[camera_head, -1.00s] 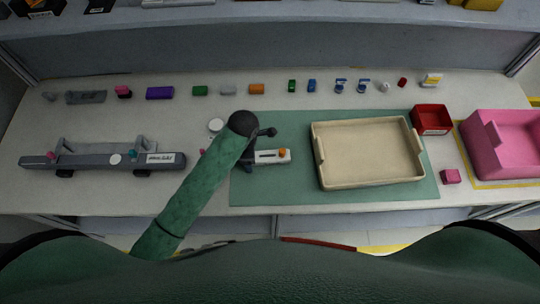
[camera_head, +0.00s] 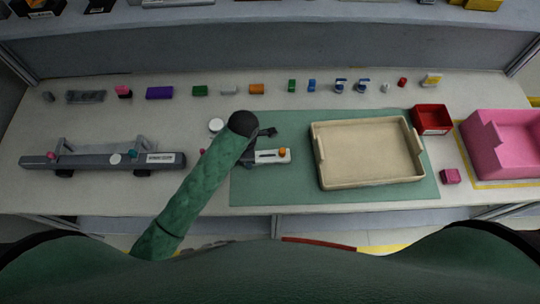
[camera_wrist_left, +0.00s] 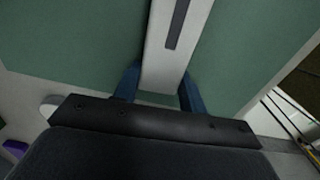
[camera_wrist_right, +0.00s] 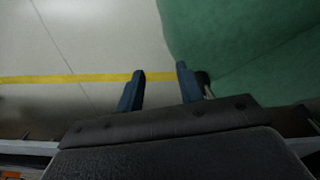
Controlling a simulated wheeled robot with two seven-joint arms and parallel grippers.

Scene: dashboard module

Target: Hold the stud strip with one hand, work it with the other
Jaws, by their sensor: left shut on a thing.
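My left gripper (camera_head: 250,160) is at the strip's left end. In the left wrist view the blue fingers (camera_wrist_left: 158,88) stand on both sides of the white strip (camera_wrist_left: 172,45), shut on it. My right gripper (camera_wrist_right: 160,80) shows only in its wrist view, open and empty, with floor and a green surface beyond it.
A beige tray (camera_head: 318,170) stands on the mat, right of the strip. A red bin (camera_head: 432,132) and a pink bin (camera_head: 490,160) are farther right. A grey dashboard module (camera_head: 100,161) lies at left. Several small coloured parts line the back.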

